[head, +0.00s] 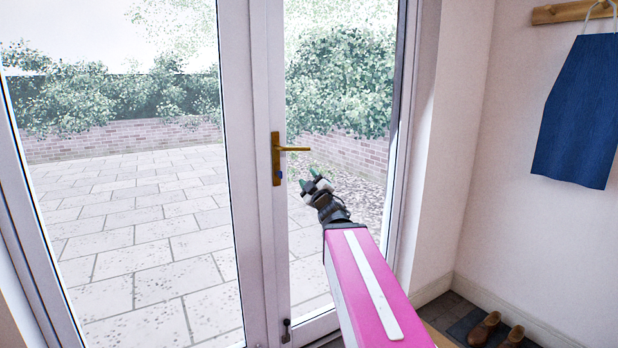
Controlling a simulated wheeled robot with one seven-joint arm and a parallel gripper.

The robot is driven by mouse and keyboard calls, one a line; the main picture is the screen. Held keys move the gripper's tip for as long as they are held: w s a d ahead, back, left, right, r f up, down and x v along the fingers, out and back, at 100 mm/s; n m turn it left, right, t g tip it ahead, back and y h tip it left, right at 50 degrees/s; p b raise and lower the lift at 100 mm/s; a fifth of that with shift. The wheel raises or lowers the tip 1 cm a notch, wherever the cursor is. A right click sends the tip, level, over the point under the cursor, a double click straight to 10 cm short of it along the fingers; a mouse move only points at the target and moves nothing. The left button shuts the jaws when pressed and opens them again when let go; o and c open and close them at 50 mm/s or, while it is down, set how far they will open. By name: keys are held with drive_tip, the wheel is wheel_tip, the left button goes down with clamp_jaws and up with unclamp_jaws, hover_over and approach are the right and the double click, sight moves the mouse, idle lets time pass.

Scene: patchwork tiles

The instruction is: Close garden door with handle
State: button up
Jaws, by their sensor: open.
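The garden door (268,230) is a white-framed glass leaf right of centre, standing beside a larger glazed panel. I cannot tell whether it is flush with its frame or slightly ajar. Its brass handle (293,149) is a lever pointing right from an upright brass plate on the door's left stile. My gripper (309,180), with green fingertips, is open and empty. In the picture it is just below and right of the lever, apparently apart from it; its distance from the glass is hard to judge.
A small dark fitting (287,331) sits low on the door. A blue apron (578,110) hangs from a wooden peg rail (570,11) on the right wall. Brown shoes (486,329) stand on the floor at lower right. A paved patio (140,240) lies beyond the glass.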

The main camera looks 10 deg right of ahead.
drive_tip(key=d+f+m+g+h, duration=0.3)
drive_tip(key=f+m+g+h, duration=0.55)
drive_tip(key=f, duration=1.65)
drive_tip(key=s+a+f+m+g+y, duration=0.1)
drive_tip(key=s+a+f+m+g, duration=0.1)
drive_tip(key=s+f+g, duration=0.4)
drive_tip(key=s+a+f+m+g+y, duration=0.2)
drive_tip(key=s+a+f+g, duration=0.1)
drive_tip(key=s+f+g, duration=0.4)
drive_tip(key=s+f, duration=0.3)
drive_tip(key=f, duration=0.1)
drive_tip(key=shift+s+a+f, duration=0.15)
drive_tip(key=shift+a+f, duration=0.05)
drive_tip(key=shift+f, duration=0.2)
